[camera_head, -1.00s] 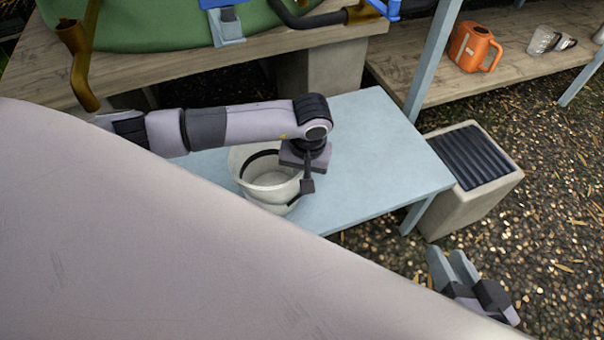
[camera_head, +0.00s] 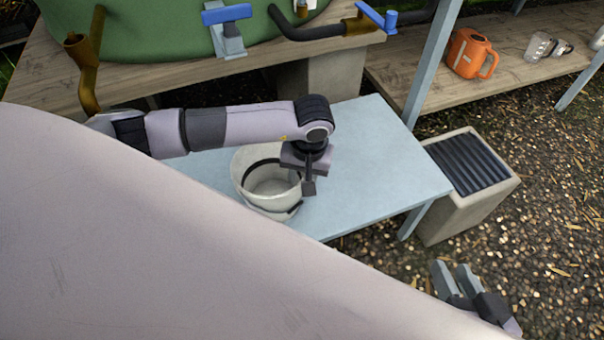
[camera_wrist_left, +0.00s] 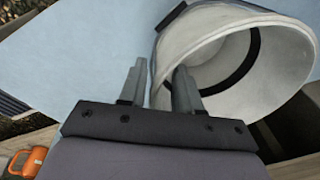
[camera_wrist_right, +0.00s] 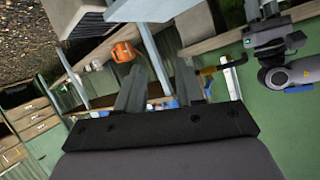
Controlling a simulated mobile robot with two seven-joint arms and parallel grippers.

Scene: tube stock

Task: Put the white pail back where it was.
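The white pail (camera_head: 252,193) stands on the light blue table (camera_head: 375,165), near its front edge, with a dark band at its rim. My left gripper (camera_head: 308,190) is at the right side of the pail's rim. In the left wrist view, one finger of the left gripper (camera_wrist_left: 158,82) overlaps the inside of the pail (camera_wrist_left: 205,45) and the other is outside it, with a gap between them. I cannot tell whether a finger touches the wall. My right gripper (camera_head: 458,280) is open and empty, away from the table at the lower right; its spread fingers show in the right wrist view (camera_wrist_right: 160,85).
A concrete block with a dark ribbed top (camera_head: 465,170) stands right of the table. An orange jug (camera_head: 470,52) and clear cups (camera_head: 540,46) are on a wooden shelf behind. A green barrel with pipes and blue-handled valves (camera_head: 227,15) is at the back. The table's right half is clear.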

